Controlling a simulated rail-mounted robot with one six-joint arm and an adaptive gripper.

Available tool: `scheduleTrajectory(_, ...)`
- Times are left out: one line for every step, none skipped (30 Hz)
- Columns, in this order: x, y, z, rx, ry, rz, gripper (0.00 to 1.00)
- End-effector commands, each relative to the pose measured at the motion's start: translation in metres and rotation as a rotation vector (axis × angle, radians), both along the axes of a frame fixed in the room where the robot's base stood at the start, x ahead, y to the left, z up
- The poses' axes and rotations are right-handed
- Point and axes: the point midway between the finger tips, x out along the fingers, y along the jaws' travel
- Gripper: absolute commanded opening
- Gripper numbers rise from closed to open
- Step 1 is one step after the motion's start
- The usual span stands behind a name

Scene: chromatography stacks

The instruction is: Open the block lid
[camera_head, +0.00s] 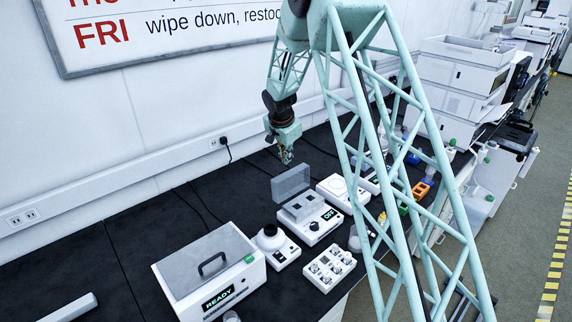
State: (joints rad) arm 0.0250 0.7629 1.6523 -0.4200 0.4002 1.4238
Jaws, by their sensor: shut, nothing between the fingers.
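The block heater (312,222) is a white unit on the dark bench with a knob and a display that seems to read OFF. Its grey translucent lid (290,181) stands raised, roughly upright, at the unit's back edge. The metal block (302,205) is uncovered in front of the lid. My gripper (287,160) points down just above the lid's top edge in the picture. It is shut and holds nothing. I cannot tell whether its fingertips touch the lid or are apart from it.
A white box with a handled lid and READY display (215,275) stands front left. A small round-topped device (272,242) and a white tray of several vials (329,268) are nearby. Another white device (340,188) stands right. My lattice arm hides part of the bench.

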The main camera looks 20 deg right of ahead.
Motion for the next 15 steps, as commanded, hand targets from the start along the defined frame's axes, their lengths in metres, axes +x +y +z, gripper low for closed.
scheduleTrajectory(-0.001,0.002,0.007,0.0,-0.001,0.001,0.0)
scheduleTrajectory(-0.002,0.003,0.011,0.0,-0.001,0.001,0.0)
scheduleTrajectory(-0.003,0.004,0.016,-0.001,-0.001,0.001,0.0)
scheduleTrajectory(-0.004,0.005,0.02,-0.001,0.0,0.001,0.0)
scheduleTrajectory(-0.005,0.006,0.024,-0.001,-0.001,0.001,0.0)
scheduleTrajectory(-0.006,0.007,0.029,-0.001,-0.001,0.001,0.0)
scheduleTrajectory(-0.006,0.008,0.032,0.0,-0.001,0.001,0.0)
scheduleTrajectory(-0.007,0.009,0.036,0.0,-0.001,0.001,0.0)
scheduleTrajectory(-0.008,0.01,0.041,0.0,-0.001,0.001,0.0)
scheduleTrajectory(-0.009,0.011,0.045,-0.001,-0.001,0.001,0.0)
scheduleTrajectory(-0.01,0.012,0.049,-0.001,-0.001,0.001,0.0)
scheduleTrajectory(-0.011,0.013,0.053,-0.001,-0.001,0.001,0.0)
scheduleTrajectory(-0.011,0.014,0.056,-0.001,-0.001,0.001,0.0)
scheduleTrajectory(-0.012,0.014,0.059,-0.001,-0.001,0.001,0.0)
scheduleTrajectory(-0.013,0.015,0.062,-0.001,0.0,0.001,0.0)
